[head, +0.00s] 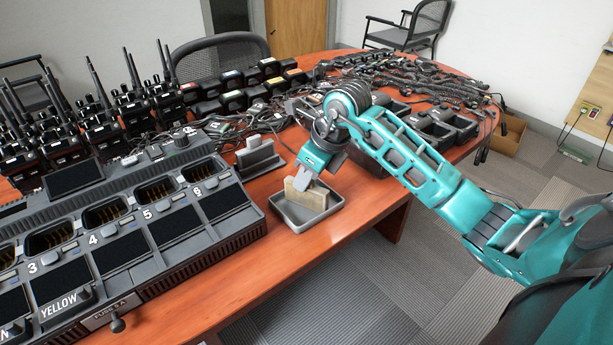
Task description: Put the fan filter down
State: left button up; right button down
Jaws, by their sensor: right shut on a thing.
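The fan filter (307,198) looks like a small beige block standing on edge within the outline of a shallow grey tray (310,223). My right gripper (304,180) reaches down over the tray and is shut on the top of the filter. Whether the filter's lower edge touches the tray floor I cannot tell. My left gripper is out of view.
A large multi-slot charger (170,265) fills the left of the wooden table (225,300). A grey slotted holder (258,158) stands just left of the tray. Radios, batteries and tangled cables crowd the back. Bare tabletop lies in front of the tray.

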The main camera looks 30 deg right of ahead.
jog(key=c, duration=1)
grip_release()
jog(key=shift+c, duration=0.2)
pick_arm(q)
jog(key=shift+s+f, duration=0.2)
pick_arm(e)
jog(key=shift+r, duration=0.3)
pick_arm(q)
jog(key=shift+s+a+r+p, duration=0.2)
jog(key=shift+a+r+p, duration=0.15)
jog(key=shift+p, duration=0.55)
pick_arm(e)
jog(key=v, duration=1.1)
jog(key=shift+s+r, duration=0.2)
jog(key=shift+r, duration=0.05)
